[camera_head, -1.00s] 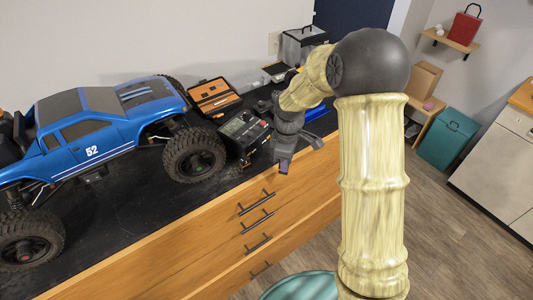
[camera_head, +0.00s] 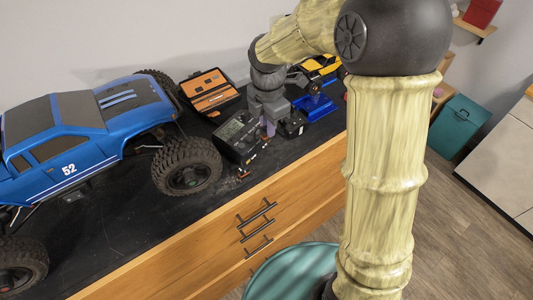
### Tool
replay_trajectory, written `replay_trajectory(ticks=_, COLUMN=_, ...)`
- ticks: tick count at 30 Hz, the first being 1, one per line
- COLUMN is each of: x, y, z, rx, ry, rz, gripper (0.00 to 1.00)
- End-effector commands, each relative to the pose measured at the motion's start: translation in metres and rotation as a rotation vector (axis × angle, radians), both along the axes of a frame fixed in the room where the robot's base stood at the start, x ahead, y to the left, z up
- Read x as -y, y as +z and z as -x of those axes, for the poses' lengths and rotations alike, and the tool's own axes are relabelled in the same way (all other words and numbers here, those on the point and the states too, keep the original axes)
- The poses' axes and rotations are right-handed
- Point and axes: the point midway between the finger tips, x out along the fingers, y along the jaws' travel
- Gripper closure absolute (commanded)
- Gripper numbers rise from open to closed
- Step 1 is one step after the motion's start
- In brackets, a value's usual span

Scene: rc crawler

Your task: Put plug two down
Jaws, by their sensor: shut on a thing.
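My gripper (camera_head: 268,122) points down over the black bench top, just right of a black charger-like box with a screen (camera_head: 240,135). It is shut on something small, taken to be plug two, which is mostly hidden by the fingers. A small purplish piece shows at the fingertips, but its shape is too small to tell. Whether it touches the bench cannot be told. Small red and orange leads or plugs (camera_head: 246,172) lie at the front of the box.
A blue truck (camera_head: 70,140) with big tyres fills the left of the bench. An open orange tool case (camera_head: 208,92) lies behind the box. A small black block (camera_head: 293,123), a blue stand (camera_head: 315,108) and a yellow model car (camera_head: 320,66) are to the right.

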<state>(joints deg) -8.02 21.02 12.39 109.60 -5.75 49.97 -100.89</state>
Motion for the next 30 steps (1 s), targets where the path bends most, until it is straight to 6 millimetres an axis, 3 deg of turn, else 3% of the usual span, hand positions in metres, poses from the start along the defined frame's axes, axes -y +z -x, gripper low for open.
replay_trajectory(ticks=9, x=0.004, y=-0.002, z=-0.001, rx=-0.002, ry=-0.008, rz=0.000, gripper=1.00)
replay_trajectory(ticks=21, x=0.000, y=-0.060, z=0.001, rx=-0.004, ry=-0.002, rz=0.001, gripper=1.00)
replay_trajectory(ticks=30, x=0.000, y=-0.063, z=0.000, rx=0.000, ry=-0.003, rz=0.000, gripper=1.00)
